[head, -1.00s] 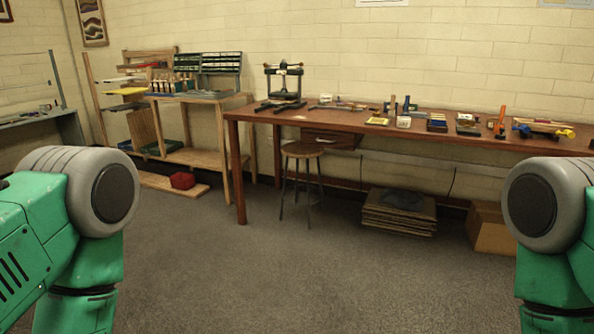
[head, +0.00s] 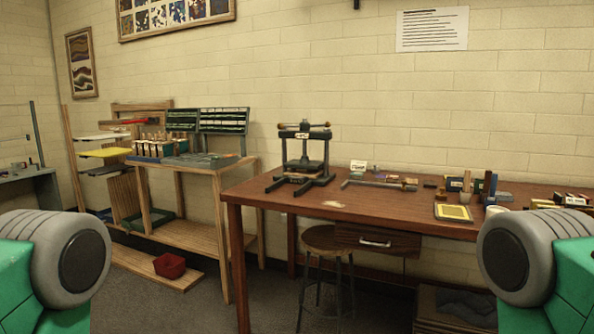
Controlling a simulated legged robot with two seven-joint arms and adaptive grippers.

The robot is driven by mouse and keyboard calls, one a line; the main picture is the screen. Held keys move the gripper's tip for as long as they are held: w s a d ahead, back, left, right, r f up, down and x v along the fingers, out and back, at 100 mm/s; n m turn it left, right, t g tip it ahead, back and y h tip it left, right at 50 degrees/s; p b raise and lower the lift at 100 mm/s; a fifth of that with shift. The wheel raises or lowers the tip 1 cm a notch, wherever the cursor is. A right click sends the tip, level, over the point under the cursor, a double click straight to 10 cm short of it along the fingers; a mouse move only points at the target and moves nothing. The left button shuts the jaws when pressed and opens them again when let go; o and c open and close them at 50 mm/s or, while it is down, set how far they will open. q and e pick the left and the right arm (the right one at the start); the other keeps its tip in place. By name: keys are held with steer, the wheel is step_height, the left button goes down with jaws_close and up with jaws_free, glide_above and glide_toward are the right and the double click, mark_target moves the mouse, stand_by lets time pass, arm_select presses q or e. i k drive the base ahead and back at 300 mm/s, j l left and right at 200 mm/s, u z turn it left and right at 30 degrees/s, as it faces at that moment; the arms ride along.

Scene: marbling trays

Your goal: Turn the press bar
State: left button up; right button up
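The press (head: 304,160) is a dark frame standing on the left end of the brown table (head: 330,205). Its press bar (head: 303,126) lies across the top, roughly level, with a reddish-brown knob at its right end. Under the press plate something pale lies on the base. My two green arms with grey joints show at the lower left and lower right edges. Neither gripper is in view, and nothing of mine touches the press.
A wooden stool (head: 327,240) stands under the table's front edge, beside a drawer (head: 375,242). Tools and a yellow-framed piece (head: 453,212) lie farther right on the table. A wooden shelf unit (head: 197,165) stands to the left. A red bin (head: 169,265) sits low there.

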mark_target(303, 126)
steer(key=i+j+z, duration=0.3)
steer(key=i+j, duration=0.5)
steer(key=j, duration=0.15)
